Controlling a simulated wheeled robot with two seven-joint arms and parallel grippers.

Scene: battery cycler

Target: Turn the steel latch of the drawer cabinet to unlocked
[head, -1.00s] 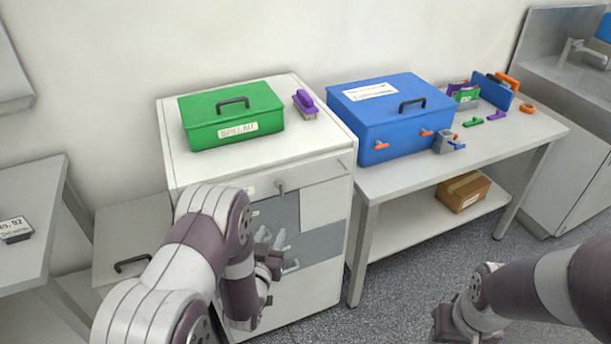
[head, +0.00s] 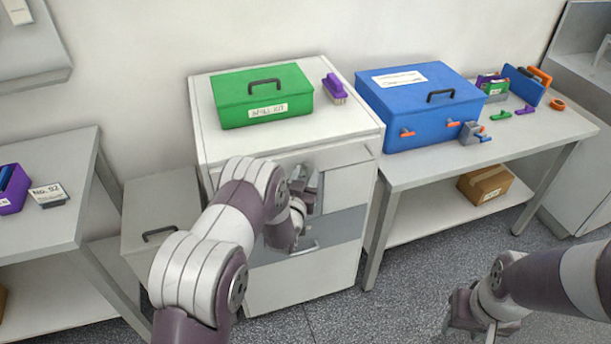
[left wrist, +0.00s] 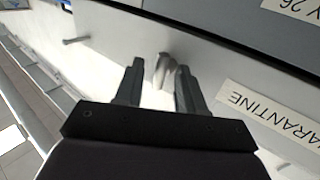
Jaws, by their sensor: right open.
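My left gripper (left wrist: 158,72) is open, with one finger on each side of the latch; firm contact cannot be seen. In the head view, my left gripper (head: 307,185) is at the upper front of the cabinet and the arm hides the latch. My right gripper (head: 478,325) is open and empty, low over the floor at the right.
A green box (head: 262,97) and a purple brush (head: 334,87) stand on the cabinet. A blue box (head: 420,110) is on the bench at right. A low grey cabinet (head: 160,210) is at left. Another small peg (left wrist: 75,40) projects from the cabinet front.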

